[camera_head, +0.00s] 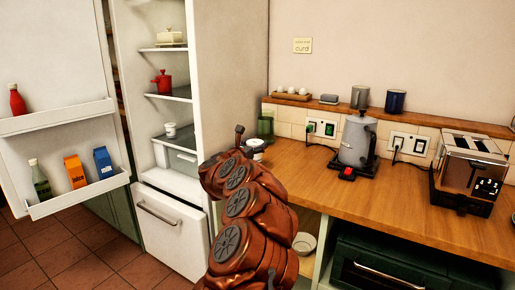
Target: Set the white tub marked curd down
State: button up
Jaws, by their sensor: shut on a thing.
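A small white tub (257,146) with a dark marking shows just past the end of my copper-coloured arm, over the left end of the wooden counter. My gripper (245,142) is mostly hidden behind my arm links; a dark finger part sticks up beside the tub. It is shut on this white tub. The marking is too small to read, and I cannot tell whether the tub touches the counter. Another white tub (170,129) with a dark marking stands on a shelf in the open fridge.
A green glass jar (265,126) stands close behind the held tub. A grey kettle (357,138) and a toaster (470,169) stand further right; bare counter (400,205) lies in front. The fridge door (55,60) is open.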

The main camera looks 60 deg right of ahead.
aim_at(256, 142)
jog(key=d, duration=0.1)
jog(key=w+d, duration=0.1)
jog(key=d, duration=0.1)
jog(key=shift+w+f+p, duration=0.15)
jog(key=shift+w+p, duration=0.1)
jog(key=shift+p, duration=0.1)
jog(key=shift+w+d, duration=0.2)
jog(key=shift+d, duration=0.55)
jog(key=shift+w+d+f, duration=0.15)
jog(key=shift+d, duration=0.1)
jog(key=shift+w+d+f+p, duration=0.1)
jog(key=shift+d+f+p, duration=0.1)
jog(key=shift+f, duration=0.4)
jog(key=shift+w+d+f+p, duration=0.1)
jog(key=shift+f+p, duration=0.05)
jog(key=shift+f, duration=0.45)
jog(key=shift+w+d+f+p, duration=0.1)
jog(key=shift+d+f+p, duration=0.1)
jog(key=shift+f, duration=0.4)
jog(key=shift+f, duration=0.1)
jog(key=o, duration=1.3)
